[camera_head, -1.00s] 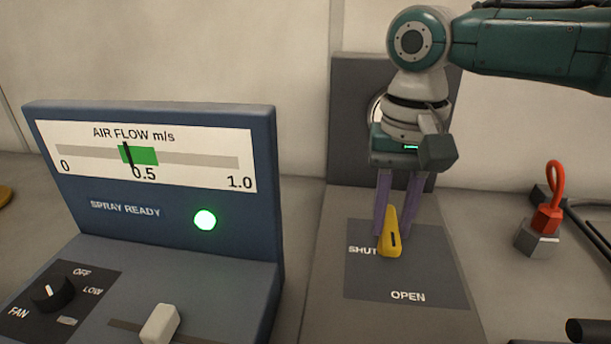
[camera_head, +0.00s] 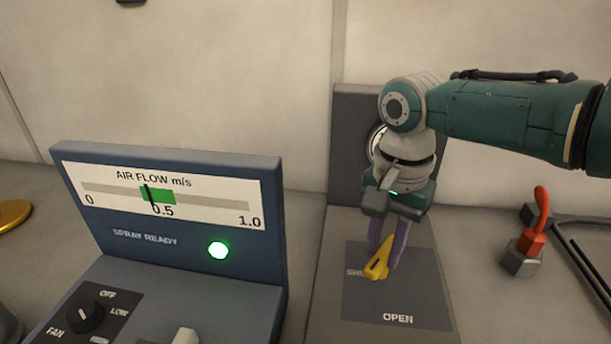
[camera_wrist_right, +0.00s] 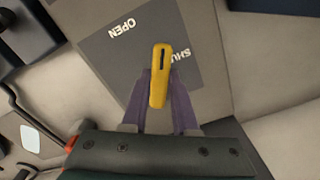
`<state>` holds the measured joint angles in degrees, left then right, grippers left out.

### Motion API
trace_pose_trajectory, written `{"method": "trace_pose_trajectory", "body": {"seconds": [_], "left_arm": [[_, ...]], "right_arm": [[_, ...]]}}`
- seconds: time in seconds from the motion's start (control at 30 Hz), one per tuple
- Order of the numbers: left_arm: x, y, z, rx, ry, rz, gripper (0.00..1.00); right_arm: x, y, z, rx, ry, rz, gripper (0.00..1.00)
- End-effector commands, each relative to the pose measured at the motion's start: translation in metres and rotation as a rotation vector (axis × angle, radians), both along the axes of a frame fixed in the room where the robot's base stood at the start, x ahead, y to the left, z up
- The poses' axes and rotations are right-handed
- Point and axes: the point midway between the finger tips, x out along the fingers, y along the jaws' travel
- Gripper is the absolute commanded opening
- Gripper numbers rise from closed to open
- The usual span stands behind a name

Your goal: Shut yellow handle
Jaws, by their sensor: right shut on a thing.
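The yellow handle (camera_head: 376,269) sits on a dark grey plate (camera_head: 355,300) marked SHUT at its left and OPEN at its front. It leans from the back right toward the front left and covers part of the SHUT label. My right gripper (camera_head: 385,258) reaches down from above with its purple fingers on both sides of the handle, shut on it. In the right wrist view the handle (camera_wrist_right: 160,75) lies between the two purple fingers, with its far end beyond the fingertips. My left gripper is not in view.
A blue panel (camera_head: 200,275) with an air flow gauge, a lit green lamp (camera_head: 218,250) and a fan knob (camera_head: 84,316) stands at the left. A red-handled valve (camera_head: 531,240) and dark rods (camera_head: 580,262) are at the right. A dark upright plate (camera_head: 350,150) stands behind.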

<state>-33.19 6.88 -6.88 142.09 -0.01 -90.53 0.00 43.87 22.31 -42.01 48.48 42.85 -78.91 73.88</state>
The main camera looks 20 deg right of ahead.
Motion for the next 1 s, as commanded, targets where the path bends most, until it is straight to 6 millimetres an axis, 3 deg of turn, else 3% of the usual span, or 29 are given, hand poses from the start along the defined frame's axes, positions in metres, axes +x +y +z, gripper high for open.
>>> {"method": "trace_pose_trajectory", "body": {"seconds": [0.4,1.0], "left_arm": [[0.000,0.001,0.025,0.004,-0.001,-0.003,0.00],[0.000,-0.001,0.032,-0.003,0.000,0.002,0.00]], "right_arm": [[0.001,0.002,0.002,0.003,0.005,-0.396,0.00],[0.004,0.001,0.000,0.001,0.003,-0.906,0.00]]}}
